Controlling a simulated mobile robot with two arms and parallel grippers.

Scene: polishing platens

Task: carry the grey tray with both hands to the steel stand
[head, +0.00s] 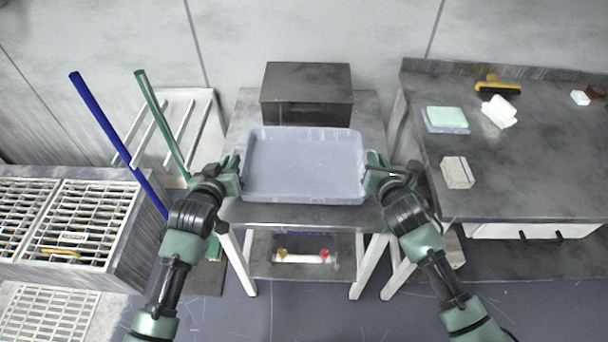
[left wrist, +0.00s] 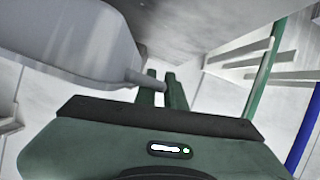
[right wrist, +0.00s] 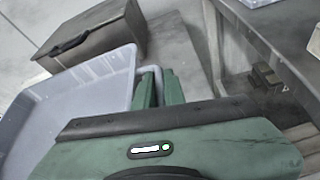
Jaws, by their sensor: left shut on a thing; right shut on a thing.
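The grey tray (head: 305,165) is empty and looks roughly level in the head view, over the front part of the steel stand (head: 290,213). I cannot tell whether it touches the stand's top. My left gripper (head: 232,168) is shut on the tray's left handle, and the tray's side and handle show in the left wrist view (left wrist: 75,40). My right gripper (head: 373,170) is shut on the tray's right handle, which shows beside the fingers in the right wrist view, with the tray (right wrist: 85,95) to the left. Part of the stand's top is hidden under the tray.
A dark metal box (head: 306,95) stands on the stand behind the tray. A dark counter (head: 540,150) with sponges and brushes is at the right. A grated sink (head: 80,215) is at the left, with a blue pole (head: 105,125) and a green pole (head: 160,120) near my left arm.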

